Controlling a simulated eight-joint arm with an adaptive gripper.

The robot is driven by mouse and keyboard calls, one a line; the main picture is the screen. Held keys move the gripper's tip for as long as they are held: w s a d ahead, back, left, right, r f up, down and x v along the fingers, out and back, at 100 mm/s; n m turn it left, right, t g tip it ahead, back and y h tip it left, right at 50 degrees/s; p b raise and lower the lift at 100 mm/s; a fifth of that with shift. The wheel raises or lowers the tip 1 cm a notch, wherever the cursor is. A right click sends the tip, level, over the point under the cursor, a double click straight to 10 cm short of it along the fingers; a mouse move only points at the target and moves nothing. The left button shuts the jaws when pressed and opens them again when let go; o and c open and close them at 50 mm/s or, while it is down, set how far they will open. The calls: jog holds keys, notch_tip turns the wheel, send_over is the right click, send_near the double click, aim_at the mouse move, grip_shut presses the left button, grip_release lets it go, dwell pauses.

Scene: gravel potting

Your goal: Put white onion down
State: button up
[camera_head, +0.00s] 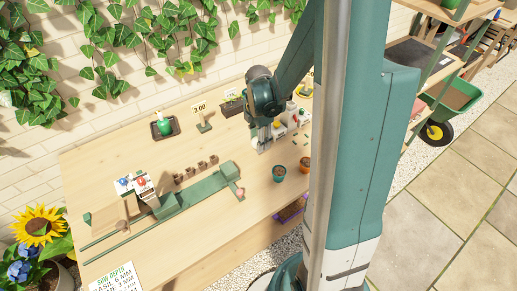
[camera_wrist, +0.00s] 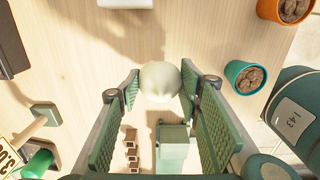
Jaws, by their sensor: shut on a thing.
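The white onion (camera_wrist: 160,82) is a pale round bulb between the two green-padded fingers of my gripper (camera_wrist: 160,80) in the wrist view. The fingers are shut on it, one pad on each side. In the head view my gripper (camera_head: 262,143) points down over the wooden bench (camera_head: 235,150), right of its middle. The onion cannot be made out clearly there. Whether it touches the bench top cannot be told.
A teal pot (camera_head: 279,173) and a terracotta pot (camera_head: 304,165) with gravel stand right of my gripper. A row of small brown pots (camera_head: 195,170) and a green slotted device (camera_head: 175,200) lie left. A price sign (camera_head: 200,112) stands behind. Bare wood surrounds my gripper's left side.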

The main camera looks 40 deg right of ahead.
jog(key=shift+f, duration=0.25)
jog(key=shift+f, duration=0.1)
jog(key=shift+f+b, duration=0.4)
jog(key=shift+f, duration=1.6)
jog(key=shift+f, duration=0.2)
jog(key=o, duration=0.9)
jog(key=shift+r, duration=0.3)
jog(key=shift+r+p, duration=1)
jog(key=shift+r, duration=4.95)
